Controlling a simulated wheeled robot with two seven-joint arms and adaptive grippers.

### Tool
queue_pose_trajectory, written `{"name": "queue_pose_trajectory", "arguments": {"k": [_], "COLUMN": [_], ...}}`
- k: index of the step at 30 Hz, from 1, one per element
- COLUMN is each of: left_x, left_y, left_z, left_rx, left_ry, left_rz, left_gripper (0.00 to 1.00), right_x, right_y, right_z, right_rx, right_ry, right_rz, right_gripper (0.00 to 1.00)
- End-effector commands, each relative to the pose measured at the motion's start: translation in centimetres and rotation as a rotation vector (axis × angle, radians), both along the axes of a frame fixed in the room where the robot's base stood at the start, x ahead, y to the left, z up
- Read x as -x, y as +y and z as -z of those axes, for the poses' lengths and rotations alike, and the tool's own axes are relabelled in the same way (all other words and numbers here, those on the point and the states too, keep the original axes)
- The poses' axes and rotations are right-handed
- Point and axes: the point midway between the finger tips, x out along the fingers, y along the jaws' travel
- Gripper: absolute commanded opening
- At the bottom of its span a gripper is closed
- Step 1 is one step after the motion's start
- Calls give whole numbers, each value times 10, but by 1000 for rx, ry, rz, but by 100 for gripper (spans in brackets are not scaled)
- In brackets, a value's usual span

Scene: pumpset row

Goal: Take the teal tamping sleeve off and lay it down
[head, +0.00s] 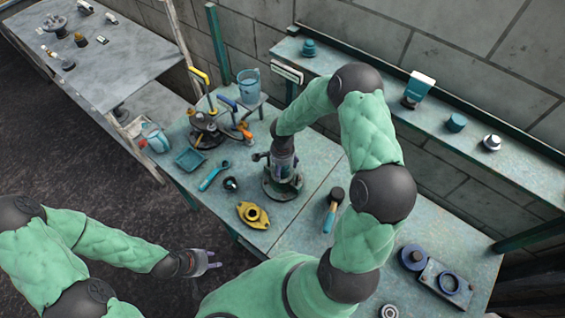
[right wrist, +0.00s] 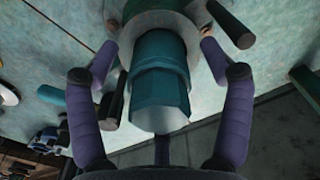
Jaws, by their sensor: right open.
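The teal tamping sleeve (right wrist: 160,85) shows in the right wrist view, standing on the grey pump body, with a faceted near end. My right gripper (right wrist: 160,45) is open, with one purple finger on each side of the sleeve and visible gaps between. In the head view the right gripper (head: 283,160) points down over the grey pump (head: 283,188) on the bench and mostly hides the sleeve. My left gripper (head: 210,261) is empty and looks open, low in front of the bench and away from the pump.
A yellow flange (head: 253,215), a teal-handled tool (head: 214,176) and a black-headed tool (head: 333,208) lie near the pump. A teal tray (head: 190,158) is further left. A shelf (head: 460,145) with small parts runs behind. Some bench is bare right of the pump.

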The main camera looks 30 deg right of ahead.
Motion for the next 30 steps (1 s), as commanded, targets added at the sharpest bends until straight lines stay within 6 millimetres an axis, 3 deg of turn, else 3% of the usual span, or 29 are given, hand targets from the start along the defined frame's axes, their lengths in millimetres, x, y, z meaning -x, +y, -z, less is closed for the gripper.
{"name": "queue_pose_trajectory", "arguments": {"k": [9, 11, 17, 18, 19, 24, 30], "left_x": [0, 0, 0, 0, 0, 0, 0], "left_y": [0, 0, 0, 0, 0, 0, 0], "left_z": [0, 0, 0, 0, 0, 0, -1], "left_rx": [0, 0, 0, 0, 0, 0, 0], "left_ry": [0, 0, 0, 0, 0, 0, 0], "left_rz": [0, 0, 0, 0, 0, 0, 0], "left_gripper": [40, 40, 40, 40, 40, 40, 40], "right_x": [0, 0, 0, 0, 0, 0, 0], "right_y": [0, 0, 0, 0, 0, 0, 0], "right_z": [2, 2, 2, 2, 2, 2, 0], "right_rx": [0, 0, 0, 0, 0, 0, 0], "right_ry": [0, 0, 0, 1, 1, 0, 0], "right_rz": [-1, -1, -1, -1, -1, -1, -1], "right_gripper": [80, 66, 10, 6, 46, 0, 0]}}
